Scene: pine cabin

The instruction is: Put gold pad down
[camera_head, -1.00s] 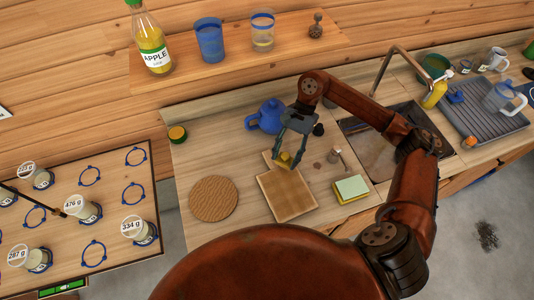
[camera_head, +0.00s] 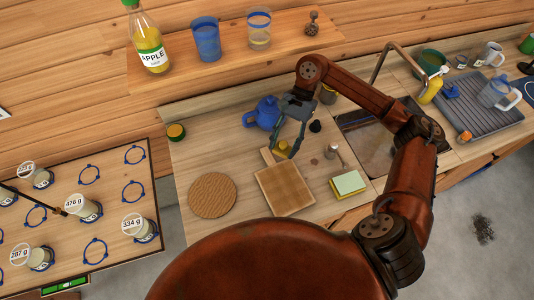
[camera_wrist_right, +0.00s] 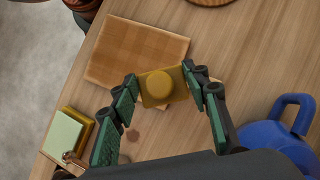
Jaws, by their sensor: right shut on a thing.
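The gold pad (camera_head: 283,149) is a small square block with a round knob on top. My right gripper (camera_head: 285,146) is shut on it. In the right wrist view the gold pad (camera_wrist_right: 158,86) sits between the two green-padded fingers of my right gripper (camera_wrist_right: 161,80), close to the near edge of the square wooden board (camera_wrist_right: 125,50). I cannot tell whether the pad touches the board or the counter. My left gripper is not in view.
A blue teapot (camera_head: 263,114) stands just behind the gripper. A round woven mat (camera_head: 212,195) lies left. The counter between mat and teapot is clear.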

